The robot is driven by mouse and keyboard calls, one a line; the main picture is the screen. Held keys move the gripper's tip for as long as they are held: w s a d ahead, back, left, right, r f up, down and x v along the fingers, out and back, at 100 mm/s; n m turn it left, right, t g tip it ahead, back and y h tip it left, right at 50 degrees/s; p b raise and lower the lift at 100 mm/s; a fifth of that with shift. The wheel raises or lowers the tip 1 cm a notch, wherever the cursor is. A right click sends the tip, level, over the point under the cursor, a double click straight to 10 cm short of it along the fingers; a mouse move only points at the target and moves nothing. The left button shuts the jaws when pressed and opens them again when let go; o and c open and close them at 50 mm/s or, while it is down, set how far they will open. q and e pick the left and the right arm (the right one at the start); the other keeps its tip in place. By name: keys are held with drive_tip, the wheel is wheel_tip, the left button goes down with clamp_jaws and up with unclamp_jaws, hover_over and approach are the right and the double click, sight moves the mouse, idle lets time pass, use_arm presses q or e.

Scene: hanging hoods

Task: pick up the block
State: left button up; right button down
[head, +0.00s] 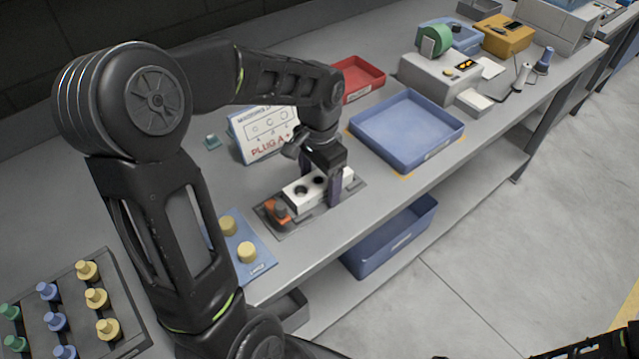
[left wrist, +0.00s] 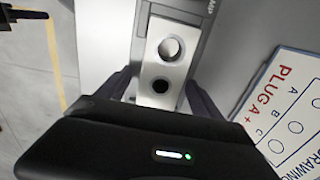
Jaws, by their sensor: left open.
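The white block (head: 296,194) with round holes in its top lies in a grey holder plate (head: 290,228) at the middle of the bench. An orange clamp (head: 279,211) sits at its near-left end. My left gripper (head: 325,178) is open over the block, with one finger on its near side. In the left wrist view the block (left wrist: 165,62) lies between the two fingers (left wrist: 160,92), with visible gaps beside it. The fingertips' height against the block is hard to tell. At the lower right of the head view only a dark part of my right arm shows.
A drawing board (head: 262,132) stands behind the block. A blue tray (head: 407,130) and red tray (head: 362,80) lie to the right. A blue mat (head: 247,268) with yellow plugs and a rack (head: 117,307) of coloured plugs are left. A blue bin (head: 392,240) sits below.

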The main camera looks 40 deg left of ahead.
idle(0.3)
use_arm(q)
clamp_jaws()
idle(0.7)
